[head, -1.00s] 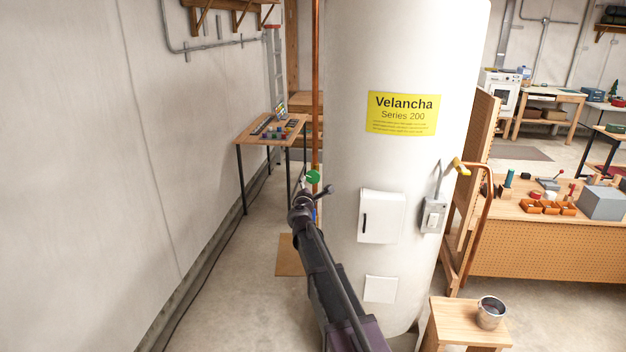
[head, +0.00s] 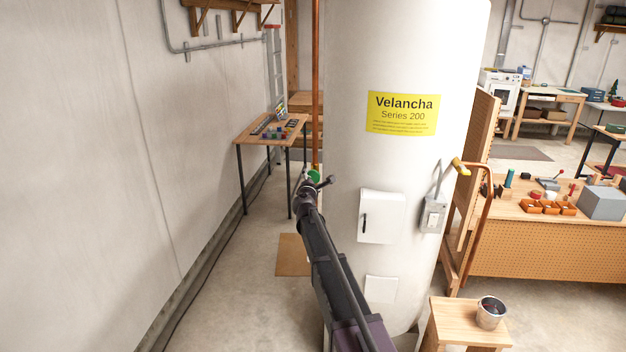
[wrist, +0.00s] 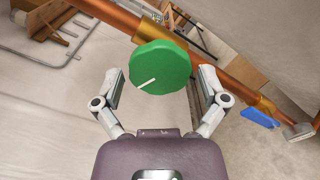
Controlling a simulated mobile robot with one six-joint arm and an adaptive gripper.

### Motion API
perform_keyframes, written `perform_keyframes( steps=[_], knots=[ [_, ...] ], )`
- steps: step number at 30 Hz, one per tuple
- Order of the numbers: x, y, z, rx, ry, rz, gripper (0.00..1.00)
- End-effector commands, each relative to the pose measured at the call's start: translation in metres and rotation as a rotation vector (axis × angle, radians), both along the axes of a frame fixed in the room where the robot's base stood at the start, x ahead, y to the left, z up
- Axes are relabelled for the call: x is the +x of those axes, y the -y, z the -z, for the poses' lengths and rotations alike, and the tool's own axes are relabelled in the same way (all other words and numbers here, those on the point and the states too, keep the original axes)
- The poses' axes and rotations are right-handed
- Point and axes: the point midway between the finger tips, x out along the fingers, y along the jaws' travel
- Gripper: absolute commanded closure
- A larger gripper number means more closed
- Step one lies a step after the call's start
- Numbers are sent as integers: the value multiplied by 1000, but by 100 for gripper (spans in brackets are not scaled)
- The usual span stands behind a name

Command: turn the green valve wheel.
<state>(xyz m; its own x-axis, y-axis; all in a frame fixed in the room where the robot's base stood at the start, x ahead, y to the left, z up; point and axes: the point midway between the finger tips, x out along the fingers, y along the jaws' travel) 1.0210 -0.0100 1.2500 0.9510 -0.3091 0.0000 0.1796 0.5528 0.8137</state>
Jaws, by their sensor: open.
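The green valve wheel (wrist: 160,68) is a round disc with a white mark, mounted on a copper pipe (wrist: 245,75). In the wrist view it sits between and slightly beyond the two open fingers of my gripper (wrist: 160,82), with gaps on both sides. No finger visibly touches it. In the head view a green part of the wheel (head: 315,175) shows beside the tank, partly hidden by my gripper (head: 314,184). The pipe (head: 316,90) runs upright there.
A large white tank (head: 400,160) with a yellow label stands just right of my arm. A blue lever (wrist: 260,117) is on the pipe. A small table (head: 258,138) with colored items stands beyond, and a white wall (head: 90,150) lies left.

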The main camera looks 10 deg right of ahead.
Motion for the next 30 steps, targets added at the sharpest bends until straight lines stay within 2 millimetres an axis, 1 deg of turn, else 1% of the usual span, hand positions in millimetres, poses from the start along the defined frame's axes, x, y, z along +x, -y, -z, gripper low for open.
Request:
perform_keyframes(
  steps=[4,5,6,8,9,10,17,30],
  knots=[
    [0,0,0,0,0,0,7],
    [0,0,0,0,0,0,10],
    [0,0,0,0,0,0,22],
    [0,0,0,0,0,0,40],
    [0,0,0,0,0,0,52],
    [0,0,0,0,0,0,59],
    [0,0,0,12,4,0,59],
    [0,0,0,239,78,0,59]
  ],
)
